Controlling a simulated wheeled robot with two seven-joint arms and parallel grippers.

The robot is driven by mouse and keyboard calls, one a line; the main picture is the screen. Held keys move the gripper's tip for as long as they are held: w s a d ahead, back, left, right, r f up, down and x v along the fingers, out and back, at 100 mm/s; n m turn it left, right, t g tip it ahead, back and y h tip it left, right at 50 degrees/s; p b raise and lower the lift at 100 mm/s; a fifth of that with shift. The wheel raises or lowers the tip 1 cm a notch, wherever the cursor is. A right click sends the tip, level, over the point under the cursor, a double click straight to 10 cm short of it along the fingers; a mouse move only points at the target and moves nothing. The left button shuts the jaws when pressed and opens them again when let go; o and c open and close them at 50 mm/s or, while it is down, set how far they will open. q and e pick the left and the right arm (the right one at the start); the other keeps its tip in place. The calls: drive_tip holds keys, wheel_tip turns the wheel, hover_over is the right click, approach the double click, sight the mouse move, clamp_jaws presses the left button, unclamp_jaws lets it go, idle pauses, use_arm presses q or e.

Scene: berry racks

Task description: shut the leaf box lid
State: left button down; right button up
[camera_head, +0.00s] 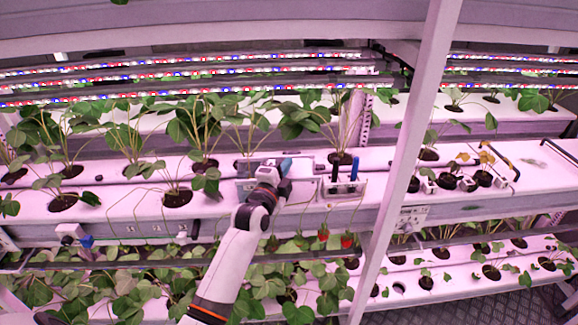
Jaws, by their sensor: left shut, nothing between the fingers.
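My left arm reaches up from the lower middle. My left gripper (284,165) is shut and empty, just above a small pale box (304,190) on the middle rack shelf. This box seems to be the leaf box; my gripper and wrist cover part of it. I cannot tell how its lid stands, or whether my gripper touches it. My right gripper is not in view.
A small holder (343,189) with dark and blue upright handles stands just right of the box. Strawberry plants stand along the shelf (130,208). Red berries (346,241) hang below its front edge. A slanted pale post (408,165) rises at right.

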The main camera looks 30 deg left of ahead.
use_arm(q)
drive_tip(key=s+a, duration=0.1)
drive_tip(key=a, duration=0.1)
drive_tip(key=s+a, duration=0.2)
drive_tip(key=a, duration=0.1)
drive_tip(key=s+a, duration=0.1)
drive_tip(key=a, duration=0.1)
drive_tip(key=shift+s+a, duration=0.35)
drive_tip(key=shift+d, duration=0.1)
drive_tip(key=shift+r, duration=0.1)
